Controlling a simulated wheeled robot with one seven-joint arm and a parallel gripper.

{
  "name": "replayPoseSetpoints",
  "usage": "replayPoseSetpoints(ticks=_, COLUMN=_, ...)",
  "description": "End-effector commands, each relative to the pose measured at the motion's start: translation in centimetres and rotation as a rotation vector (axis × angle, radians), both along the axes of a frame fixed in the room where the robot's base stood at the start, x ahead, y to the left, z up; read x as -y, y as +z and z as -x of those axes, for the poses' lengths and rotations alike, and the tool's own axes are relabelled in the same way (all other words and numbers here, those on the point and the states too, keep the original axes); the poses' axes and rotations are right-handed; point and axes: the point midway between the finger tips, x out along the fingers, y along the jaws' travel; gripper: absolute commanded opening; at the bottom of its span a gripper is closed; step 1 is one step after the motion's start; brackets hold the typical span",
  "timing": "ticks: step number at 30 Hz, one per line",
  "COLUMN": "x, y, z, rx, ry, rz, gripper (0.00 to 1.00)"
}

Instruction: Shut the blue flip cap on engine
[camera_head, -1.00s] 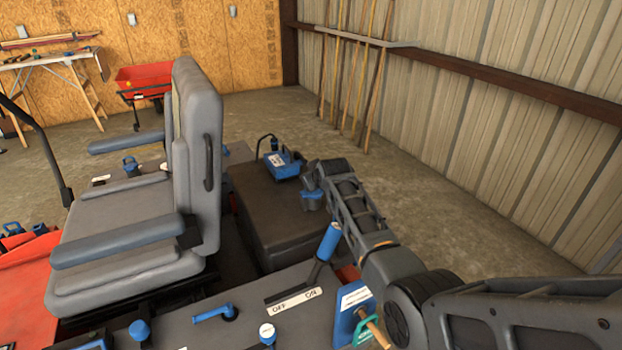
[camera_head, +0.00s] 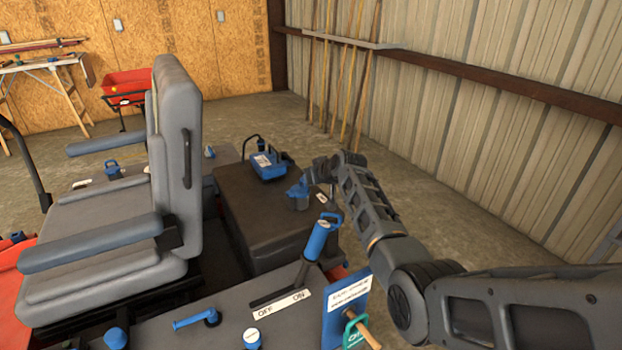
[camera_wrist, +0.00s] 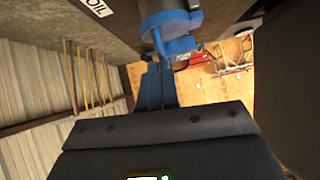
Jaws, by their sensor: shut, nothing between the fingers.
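The blue flip cap (camera_head: 298,195) stands on the right side of the dark engine housing (camera_head: 270,225) in the head view. In the wrist view the cap (camera_wrist: 172,28) is at the top, just beyond the fingertips. A rounded blue lid part shows there, but I cannot tell its exact tilt. My gripper (camera_wrist: 158,68) is shut and empty, its blue fingers together and pointing at the cap. A gap or light contact between them cannot be told. In the head view my wrist is just right of and behind the cap, and the fingers are mostly hidden.
An OIL label (camera_wrist: 96,6) lies beside the cap. A blue box-like part (camera_head: 268,165) sits further back on the engine. A blue-handled lever (camera_head: 320,238) rises in front. The grey seat (camera_head: 175,150) is left. Open floor lies toward the metal wall (camera_head: 480,110).

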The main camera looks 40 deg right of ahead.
Motion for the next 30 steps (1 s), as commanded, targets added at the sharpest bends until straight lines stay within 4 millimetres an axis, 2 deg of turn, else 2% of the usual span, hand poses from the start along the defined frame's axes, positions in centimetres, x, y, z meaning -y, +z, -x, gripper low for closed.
replayPoseSetpoints(ticks=13, x=0.0, y=0.0, z=0.0, rx=0.0, ry=0.0, rz=0.001, gripper=0.0)
replayPoseSetpoints(ticks=30, x=-0.1, y=2.1, z=-0.1, rx=-0.001, ry=0.0, rz=0.002, gripper=0.0)
